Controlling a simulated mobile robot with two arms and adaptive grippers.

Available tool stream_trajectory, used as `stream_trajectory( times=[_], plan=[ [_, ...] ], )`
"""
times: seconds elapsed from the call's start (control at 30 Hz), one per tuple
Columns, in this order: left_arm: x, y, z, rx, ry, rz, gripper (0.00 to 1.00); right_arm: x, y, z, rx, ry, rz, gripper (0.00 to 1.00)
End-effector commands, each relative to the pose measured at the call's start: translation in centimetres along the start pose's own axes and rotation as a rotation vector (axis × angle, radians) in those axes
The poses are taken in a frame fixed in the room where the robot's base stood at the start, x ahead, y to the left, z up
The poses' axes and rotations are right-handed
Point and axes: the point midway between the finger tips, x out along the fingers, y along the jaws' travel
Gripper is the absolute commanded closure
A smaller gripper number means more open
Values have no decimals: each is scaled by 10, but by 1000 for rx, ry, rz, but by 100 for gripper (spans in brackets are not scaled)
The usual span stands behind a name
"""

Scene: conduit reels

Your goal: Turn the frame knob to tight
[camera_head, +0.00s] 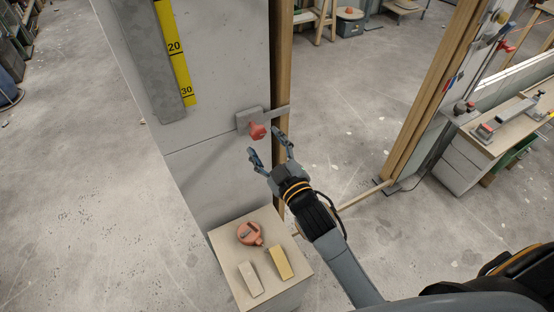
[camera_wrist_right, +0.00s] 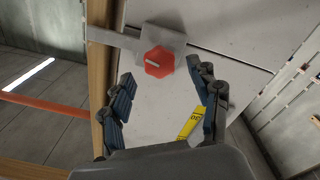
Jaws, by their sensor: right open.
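The frame knob (camera_head: 257,131) is red, on a grey metal plate (camera_head: 243,119) with a flat bar reaching right to the wooden post. My left gripper is not in view.
A small stand (camera_head: 222,254) below holds an orange round tool (camera_head: 249,233), a pale block (camera_head: 250,279) and a yellow block (camera_head: 280,262). A yellow scale (camera_head: 175,50) runs down the grey panel. A workbench (camera_head: 500,130) stands at right. Floor between is mostly clear.

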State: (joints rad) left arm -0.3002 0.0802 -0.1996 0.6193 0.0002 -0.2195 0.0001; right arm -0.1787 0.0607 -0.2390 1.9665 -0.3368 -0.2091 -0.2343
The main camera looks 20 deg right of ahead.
Motion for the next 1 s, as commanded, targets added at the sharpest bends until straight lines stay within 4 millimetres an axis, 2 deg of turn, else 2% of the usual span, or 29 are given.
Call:
stream_trajectory(
  times=[0.03, 0.2, 0.4, 1.0],
  plan=[
    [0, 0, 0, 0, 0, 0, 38, -14, -1, 1, 0, -3, -2, 38],
    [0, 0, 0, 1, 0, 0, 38, -47, 0, 0, 0, -3, -1, 38],
    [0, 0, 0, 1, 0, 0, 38, -68, 0, 0, 1, -1, 0, 38],
    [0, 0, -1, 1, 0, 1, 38, -72, 0, 0, 1, -1, 0, 38]
  ],
)
